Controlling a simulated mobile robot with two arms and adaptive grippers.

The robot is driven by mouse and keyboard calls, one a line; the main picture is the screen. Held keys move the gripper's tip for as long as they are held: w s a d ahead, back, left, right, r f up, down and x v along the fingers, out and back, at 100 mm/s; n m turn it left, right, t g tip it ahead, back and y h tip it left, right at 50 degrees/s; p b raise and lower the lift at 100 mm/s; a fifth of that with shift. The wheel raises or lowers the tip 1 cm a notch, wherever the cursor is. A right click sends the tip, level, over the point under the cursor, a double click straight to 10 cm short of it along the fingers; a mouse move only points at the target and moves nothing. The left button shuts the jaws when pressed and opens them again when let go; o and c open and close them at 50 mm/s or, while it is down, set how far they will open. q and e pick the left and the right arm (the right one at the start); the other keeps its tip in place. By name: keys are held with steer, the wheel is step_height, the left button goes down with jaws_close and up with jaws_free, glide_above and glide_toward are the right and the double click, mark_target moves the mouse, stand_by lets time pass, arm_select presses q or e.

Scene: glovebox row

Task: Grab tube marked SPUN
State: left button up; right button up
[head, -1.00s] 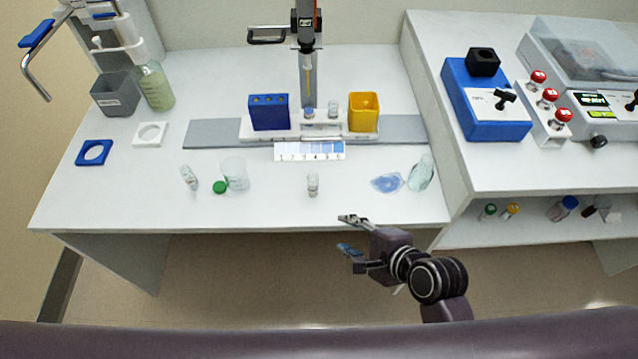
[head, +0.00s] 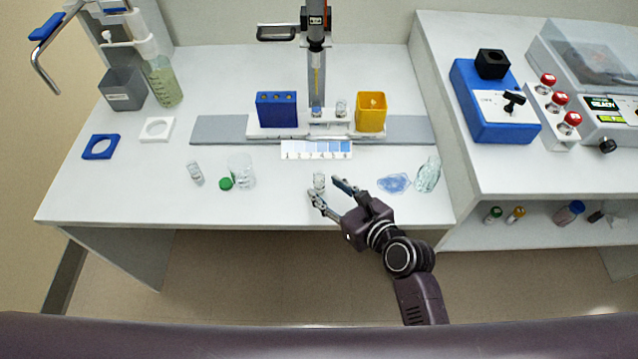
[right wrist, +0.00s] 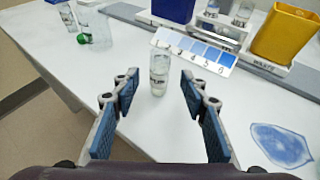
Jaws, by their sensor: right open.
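A small clear tube (head: 319,182) with a dark-lettered label stands upright near the front of the white bench. It also shows in the right wrist view (right wrist: 159,74), ahead of and between my fingers; its lettering is too small to read surely. My right gripper (head: 332,190) is open and empty, its fingers just short of the tube, one to each side, apart from it. In the right wrist view the two blue-padded fingers (right wrist: 159,98) are spread wide. A second small tube (head: 195,173) stands farther left, its label unreadable. My left gripper is not in view.
A clear beaker (head: 242,171) and green cap (head: 226,184) are left of the tube. A blue patch (head: 393,183) and clear bottle (head: 427,175) are right. Behind are a numbered colour strip (head: 316,149), blue rack (head: 277,110) and yellow bin (head: 371,112).

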mark_target(322, 186)
steer(key=x, duration=0.4)
steer(key=shift+f, duration=0.2)
jaws_close()
steer(key=shift+r, duration=0.2)
